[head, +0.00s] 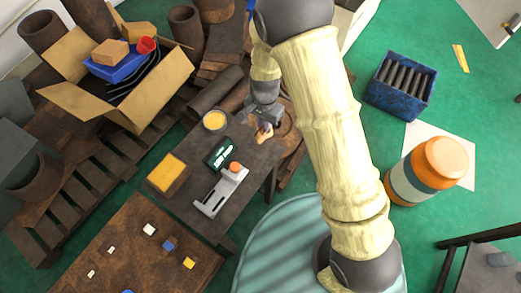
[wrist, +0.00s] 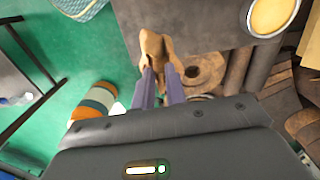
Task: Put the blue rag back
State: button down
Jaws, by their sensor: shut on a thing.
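My gripper (head: 264,118) is over the right end of the dark work table (head: 190,200). In the wrist view its two purple-blue fingers (wrist: 158,88) are shut on a tan, irregular thing (wrist: 156,45). The tan thing also shows below the fingers in the head view (head: 264,136). It looks tan, not blue, and I cannot tell whether it is a cloth or whether it touches the table. I cannot make out a blue rag in either view.
A cardboard box (head: 65,95) holds a blue tray (head: 120,72). A blue crate (head: 400,85) and orange-white barrel (head: 428,170) stand right.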

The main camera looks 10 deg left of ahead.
aim_at(261, 133)
jog(key=shift+s+a, duration=0.3)
jog(key=shift+a, duration=0.1)
jog(key=shift+f+p, duration=0.4)
jog(key=shift+f, duration=2.5)
jog(key=shift+f, duration=2.1)
jog(key=c, duration=1.4)
grip_release()
jog(key=shift+c, duration=0.2)
